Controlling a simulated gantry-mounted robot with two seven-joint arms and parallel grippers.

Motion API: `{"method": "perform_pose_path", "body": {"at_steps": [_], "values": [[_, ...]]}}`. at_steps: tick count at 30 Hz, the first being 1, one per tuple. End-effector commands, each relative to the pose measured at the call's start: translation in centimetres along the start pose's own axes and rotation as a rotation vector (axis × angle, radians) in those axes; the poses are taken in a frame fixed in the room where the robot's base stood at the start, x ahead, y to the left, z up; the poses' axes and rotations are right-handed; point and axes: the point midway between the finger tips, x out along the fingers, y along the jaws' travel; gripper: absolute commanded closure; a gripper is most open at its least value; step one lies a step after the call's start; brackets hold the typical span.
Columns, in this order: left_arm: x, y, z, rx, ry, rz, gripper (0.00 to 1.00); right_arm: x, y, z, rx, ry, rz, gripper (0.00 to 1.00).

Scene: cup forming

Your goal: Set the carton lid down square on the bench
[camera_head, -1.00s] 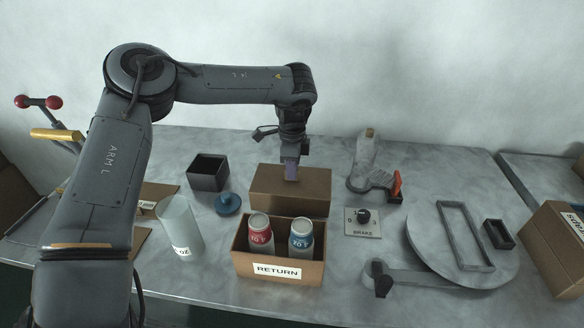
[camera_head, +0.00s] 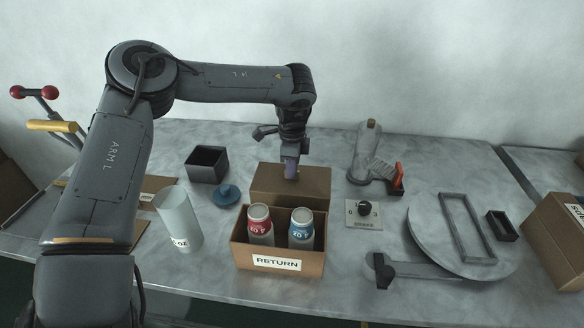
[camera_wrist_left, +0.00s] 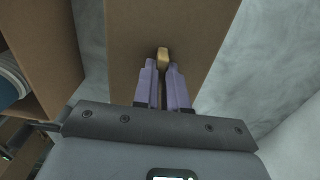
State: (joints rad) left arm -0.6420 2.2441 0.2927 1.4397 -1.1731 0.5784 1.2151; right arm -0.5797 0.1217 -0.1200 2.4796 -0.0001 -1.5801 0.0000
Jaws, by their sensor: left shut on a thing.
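The carton lid (camera_head: 268,181) is a plain brown panel just behind the open carton marked RETURN (camera_head: 313,262) in the head view. My left gripper (camera_head: 291,176) points down at the lid's middle. In the left wrist view, its purple fingers (camera_wrist_left: 163,72) are shut on the small tan knob (camera_wrist_left: 162,56) on the lid (camera_wrist_left: 190,25). The lid looks about square with the carton. Its lower edge is hidden behind the carton, so I cannot tell whether it touches the bench. My right gripper is not in view.
The carton holds a red-labelled bottle (camera_head: 259,226) and a blue-labelled bottle (camera_head: 301,229). A blue knobbed disc (camera_head: 227,195), a dark open box (camera_head: 207,165) and a pale cup (camera_head: 178,218) stand left. A brake switch panel (camera_head: 363,214) and a round plate (camera_head: 430,225) lie right.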

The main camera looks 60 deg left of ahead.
Motion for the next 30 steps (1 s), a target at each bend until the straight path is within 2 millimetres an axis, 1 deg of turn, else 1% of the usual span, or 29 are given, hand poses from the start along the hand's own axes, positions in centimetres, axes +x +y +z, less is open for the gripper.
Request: {"method": "perform_pose_path", "body": {"at_steps": [9, 10, 15, 25, 28, 30], "values": [[0.3, 0.0, 0.0, 0.000, 0.000, 0.000, 1.00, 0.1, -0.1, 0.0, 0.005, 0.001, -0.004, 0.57], [0.3, 0.0, 0.0, 0.000, 0.000, 0.000, 0.85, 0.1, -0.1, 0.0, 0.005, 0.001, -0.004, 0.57], [0.3, 0.0, 0.0, 0.000, 0.000, 0.000, 0.59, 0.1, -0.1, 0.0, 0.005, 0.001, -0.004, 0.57], [0.1, 0.0, 0.0, 0.000, 0.000, 0.000, 0.58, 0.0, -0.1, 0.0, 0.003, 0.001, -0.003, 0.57], [-0.6, 0.0, 0.0, 0.000, 0.000, -0.001, 0.58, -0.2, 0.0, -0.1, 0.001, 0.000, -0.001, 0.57], [-1.4, -0.1, 0.0, 0.000, 0.001, -0.002, 0.58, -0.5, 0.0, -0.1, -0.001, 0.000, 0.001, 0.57]]}}
